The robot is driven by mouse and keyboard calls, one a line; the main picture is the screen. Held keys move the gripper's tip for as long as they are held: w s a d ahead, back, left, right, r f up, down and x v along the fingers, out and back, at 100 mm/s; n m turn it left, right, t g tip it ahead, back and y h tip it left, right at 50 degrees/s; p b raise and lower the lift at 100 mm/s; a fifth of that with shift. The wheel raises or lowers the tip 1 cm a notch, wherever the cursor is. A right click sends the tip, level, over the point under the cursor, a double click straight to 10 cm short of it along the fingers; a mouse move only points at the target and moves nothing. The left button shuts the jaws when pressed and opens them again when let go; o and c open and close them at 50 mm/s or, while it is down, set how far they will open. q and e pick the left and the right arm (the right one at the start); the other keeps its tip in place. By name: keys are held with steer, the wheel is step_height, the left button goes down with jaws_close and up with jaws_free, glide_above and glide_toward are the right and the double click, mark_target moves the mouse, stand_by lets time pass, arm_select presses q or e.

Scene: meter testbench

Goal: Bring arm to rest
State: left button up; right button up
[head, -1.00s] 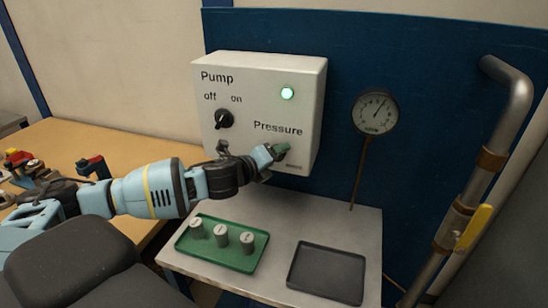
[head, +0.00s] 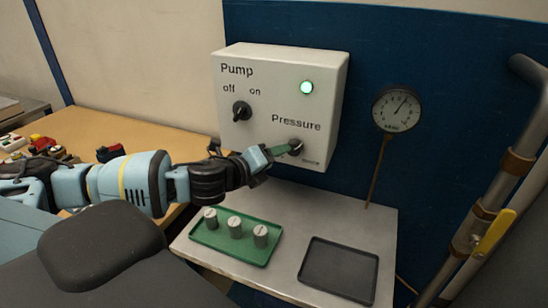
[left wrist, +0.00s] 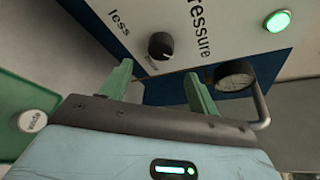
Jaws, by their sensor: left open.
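My left arm comes in from the left in the head view, and its gripper (head: 279,150) is in front of the lower part of the white control box (head: 240,62). In the left wrist view the two green fingers of the gripper (left wrist: 160,88) are apart with nothing between them. The black pressure knob (head: 297,146) is just beyond the fingertips; it also shows in the left wrist view (left wrist: 160,45), clear of both fingers. My right gripper is not in view.
The pump knob (head: 241,110) and lit green lamp (head: 306,87) are on the box. A gauge (head: 397,108) stands right of it. Below are a green tray (head: 234,253) with grey cylinders and an empty dark tray (head: 339,270). A pipe with yellow lever (head: 494,232) is at right.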

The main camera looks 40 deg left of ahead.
arm_select(q)
steer(key=s+d+f+n+g, duration=0.2)
steer(key=s+d+f+n, duration=0.4)
steer(key=f, duration=0.2)
steer(key=s+d+f+n+g, duration=0.3)
steer(key=s+d+f+n, duration=0.3)
steer(key=f, duration=0.3)
steer(key=s+f+n+g+y, duration=0.1)
steer(key=s+f+n+g, duration=0.4)
steer(key=s, duration=0.6)
steer(key=s+f+n+g, duration=0.3)
steer(key=s+f+n, duration=0.3)
steer(key=s, duration=0.6)
steer(key=w+d+f+t+h, duration=0.1)
steer(key=w+d+f+t, duration=0.2)
steer(key=w+f+t, duration=0.3)
steer(key=shift+w+f+n+t, duration=0.4)
steer(key=shift+f+t, duration=0.3)
steer(key=shift+f, duration=0.5)
